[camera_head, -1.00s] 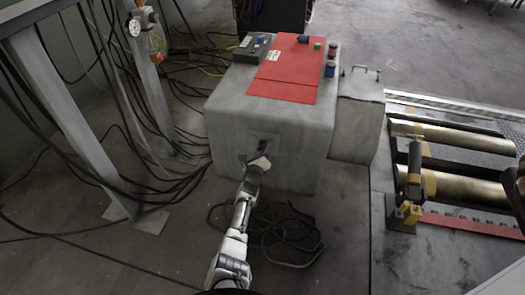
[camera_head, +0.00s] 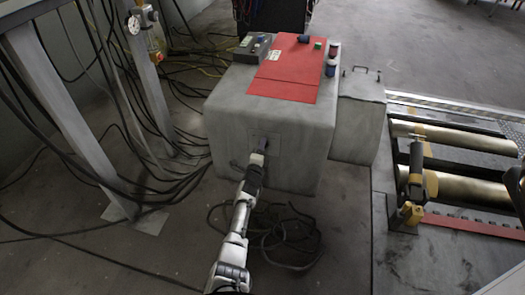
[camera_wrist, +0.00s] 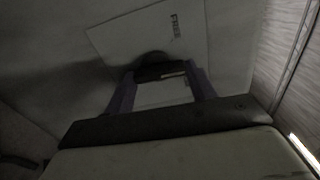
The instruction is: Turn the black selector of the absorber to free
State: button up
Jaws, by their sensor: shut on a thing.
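The absorber is a large grey box (camera_head: 225,125) in the middle of the head view. A small plate (camera_head: 272,137) is on its front face. The plate (camera_wrist: 115,40) is pale in the wrist view, appears tilted, and carries the label "FREE" near its right edge. My gripper (camera_head: 260,148) is at this plate. In the wrist view my gripper (camera_wrist: 162,72) has a finger on each side of the dark selector (camera_wrist: 152,58) and is shut on it. Most of the selector is hidden by the gripper, so I cannot tell exactly where it points.
A red panel (camera_head: 285,85) with buttons lies on top of the box. A smaller lidded grey box (camera_head: 358,115) adjoins it at right. Brass rollers (camera_head: 465,188) lie farther right. Black cables (camera_head: 285,240) lie on the floor below, and more hang around the frame legs (camera_head: 70,120) at left.

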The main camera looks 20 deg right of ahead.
jog(key=n, duration=0.9)
jog(key=shift+w+a+r, duration=0.1)
jog(key=shift+w+r, duration=0.1)
jog(key=shift+n, duration=0.4)
jog(key=o, duration=1)
jog(key=shift+f, duration=0.1)
jog(key=shift+s+a, duration=0.1)
jog(key=shift+s, duration=0.1)
